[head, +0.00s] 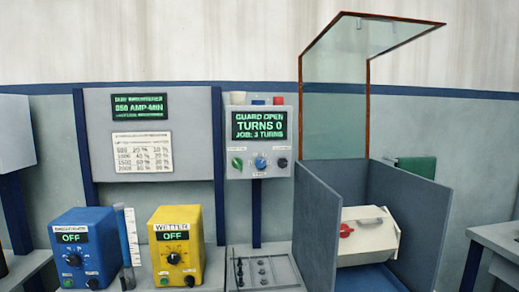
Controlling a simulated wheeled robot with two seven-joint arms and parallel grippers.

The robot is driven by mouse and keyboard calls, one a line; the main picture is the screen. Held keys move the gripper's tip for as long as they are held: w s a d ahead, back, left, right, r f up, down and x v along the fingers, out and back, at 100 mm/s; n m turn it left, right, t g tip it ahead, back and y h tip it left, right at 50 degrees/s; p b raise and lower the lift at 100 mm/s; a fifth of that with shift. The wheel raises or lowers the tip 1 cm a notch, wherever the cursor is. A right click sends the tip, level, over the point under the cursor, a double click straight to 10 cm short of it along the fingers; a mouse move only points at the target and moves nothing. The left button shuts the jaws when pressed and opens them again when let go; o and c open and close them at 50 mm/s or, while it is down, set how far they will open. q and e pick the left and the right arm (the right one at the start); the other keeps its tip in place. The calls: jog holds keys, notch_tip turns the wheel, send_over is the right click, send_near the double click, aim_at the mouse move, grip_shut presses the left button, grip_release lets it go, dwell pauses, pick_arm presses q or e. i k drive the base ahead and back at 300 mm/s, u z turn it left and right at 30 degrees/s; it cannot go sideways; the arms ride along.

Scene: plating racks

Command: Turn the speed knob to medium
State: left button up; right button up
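A grey control box (258,143) stands on a blue post at the middle. Its screen (259,125) reads "GUARD OPEN, TURNS 0, JOB: 3 TURNS". Below the screen are a green control (237,163) at left, a blue knob (261,162) with small marks around it in the middle, and a dark control (282,163) at right. Their labels are too small to read, so I cannot tell for certain which is the speed knob or its setting. Neither of my grippers is in view.
A clear guard (335,90) with a reddish frame stands raised above a grey-walled bay (320,215) holding a cream barrel (365,240). A blue box (84,240) and a yellow box (178,240), both reading OFF, stand at left. A grey tray (262,270) lies below the control box.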

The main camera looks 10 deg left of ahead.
aim_at(282, 163)
jog(key=u, duration=1.55)
jog(key=i, duration=0.6)
jog(key=z, duration=1.2)
